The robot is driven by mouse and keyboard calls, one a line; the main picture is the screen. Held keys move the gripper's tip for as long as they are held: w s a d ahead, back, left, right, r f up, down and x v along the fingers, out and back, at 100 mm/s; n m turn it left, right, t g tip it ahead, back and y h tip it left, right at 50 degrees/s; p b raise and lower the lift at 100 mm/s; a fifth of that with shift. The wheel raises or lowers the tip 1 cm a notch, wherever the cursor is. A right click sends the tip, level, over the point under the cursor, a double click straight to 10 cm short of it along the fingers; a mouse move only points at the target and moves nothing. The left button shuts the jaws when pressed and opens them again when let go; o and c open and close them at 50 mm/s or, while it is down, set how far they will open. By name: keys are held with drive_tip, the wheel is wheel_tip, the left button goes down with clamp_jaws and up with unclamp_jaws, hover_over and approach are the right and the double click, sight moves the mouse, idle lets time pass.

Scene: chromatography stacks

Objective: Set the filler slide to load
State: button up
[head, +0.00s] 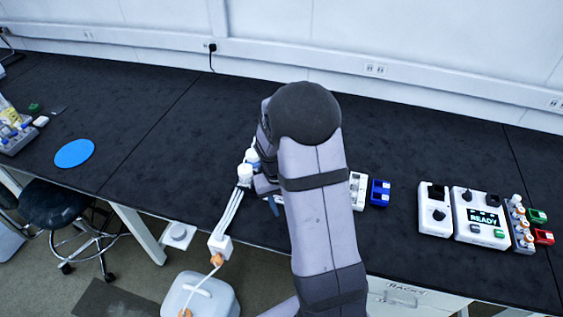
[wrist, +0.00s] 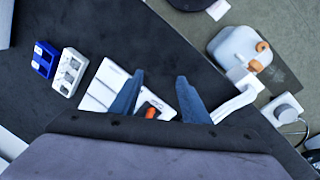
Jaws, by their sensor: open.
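My gripper (wrist: 160,77) is open, its two blue fingers pointing down over a white unit at the bench front. An orange knob (wrist: 150,113) on a dark panel of that unit shows between the fingers in the wrist view, with nothing visibly gripped. This may be the filler slide; its label is too small to read, so I cannot tell its setting. White panels of the unit (wrist: 108,82) show left of the fingers. In the head view my arm hides most of the unit, and only a blue finger (head: 273,206) shows beside it.
A white rack (head: 358,190) and blue block (head: 380,193) stand right of my arm. Farther right are a white module with a READY screen (head: 482,217) and several capped vials (head: 518,215). White tubes (head: 229,212) run over the front edge toward a floor carboy (head: 200,296).

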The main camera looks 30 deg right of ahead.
drive_tip(key=w+d+r+m+t, duration=0.1)
drive_tip(key=w+d+r+m, duration=0.1)
drive_tip(key=w, duration=0.3)
drive_tip(key=w+d+r+m+t+h, duration=0.1)
drive_tip(key=w+r+m+t, duration=0.1)
drive_tip(key=w+m, duration=0.2)
drive_tip(key=shift+w+d+r+t, duration=0.3)
drive_tip(key=shift+w+d+r, duration=0.1)
drive_tip(key=shift+w, duration=0.75)
drive_tip(key=shift+p+x, duration=1)
drive_tip(key=shift+x, duration=2.65)
drive_tip(key=shift+d, duration=0.1)
clamp_jaws()
